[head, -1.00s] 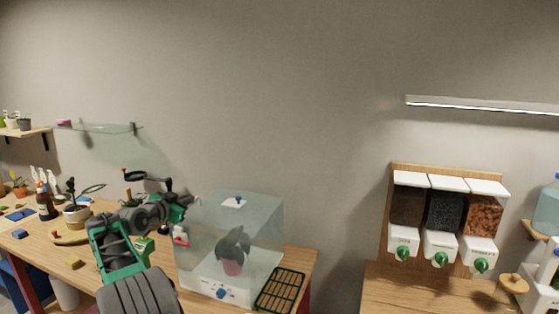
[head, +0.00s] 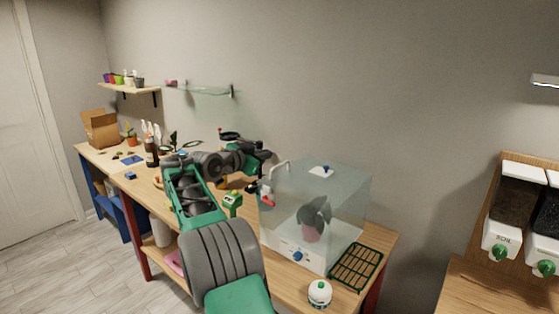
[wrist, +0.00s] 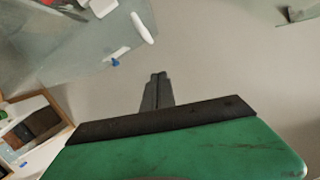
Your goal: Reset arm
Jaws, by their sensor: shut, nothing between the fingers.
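My gripper (wrist: 157,92) shows in the wrist view with its two dark fingers together and nothing between them. The fingers point at the plain grey wall. In the head view my green and grey arm reaches up from the bottom over the wooden bench, bent beside a clear glass box (head: 345,190). The fingers are hard to make out there. The box holds a dark-leaved plant (head: 314,217) in a pink pot and has a white base with a blue knob. In the wrist view a clear panel with a white handle (wrist: 142,28) is at the upper left.
A dark green rack (head: 356,267) and a white round bottle (head: 319,293) are at the bench's right end. A glass shelf (head: 205,90) is on the wall above. Dispensers (head: 515,212) hang at right. Floor at left is clear.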

